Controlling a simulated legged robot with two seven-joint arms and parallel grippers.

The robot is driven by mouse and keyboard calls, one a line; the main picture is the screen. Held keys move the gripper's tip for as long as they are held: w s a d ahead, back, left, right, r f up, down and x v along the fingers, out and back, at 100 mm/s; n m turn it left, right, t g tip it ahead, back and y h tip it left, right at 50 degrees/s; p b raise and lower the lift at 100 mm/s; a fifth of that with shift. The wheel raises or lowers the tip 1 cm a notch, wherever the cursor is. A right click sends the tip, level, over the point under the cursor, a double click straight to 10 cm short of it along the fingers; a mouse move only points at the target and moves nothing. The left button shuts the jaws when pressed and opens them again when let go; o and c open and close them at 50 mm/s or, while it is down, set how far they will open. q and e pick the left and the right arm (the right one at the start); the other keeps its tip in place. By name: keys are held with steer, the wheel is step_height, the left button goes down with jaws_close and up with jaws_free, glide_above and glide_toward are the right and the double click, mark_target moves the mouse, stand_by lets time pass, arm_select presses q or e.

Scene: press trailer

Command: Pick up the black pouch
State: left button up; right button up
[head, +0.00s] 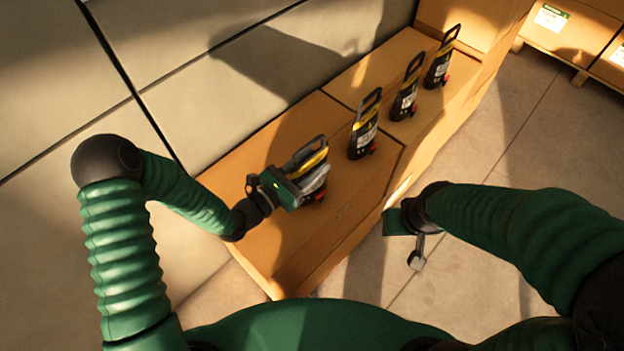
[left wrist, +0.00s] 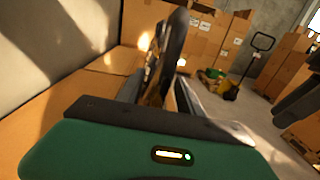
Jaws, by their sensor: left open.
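Several black pouches with yellow bands and looped handles stand in a row on cardboard boxes in the head view. The nearest black pouch (head: 313,156) is partly hidden by my left gripper (head: 313,183). That gripper is open, with its fingers at the pouch's near side. In the left wrist view a dark upright shape, likely the pouch's handle (left wrist: 173,48), rises between the fingers; contact cannot be told. My right gripper (head: 417,252) hangs right of the boxes, over the floor, away from the pouches; its jaw opening is unclear.
The row of cardboard boxes (head: 240,160) runs along a pale panelled wall (head: 190,60). Other pouches (head: 364,130) stand farther along it. The left wrist view shows stacked boxes and a pallet jack (left wrist: 250,65) beyond.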

arm_select(q)
steer(key=shift+c, duration=0.9)
steer(key=shift+s+a, duration=0.1)
steer(key=shift+c, duration=1)
steer(key=shift+a, duration=0.45)
jaws_close()
steer(key=shift+d, duration=0.25)
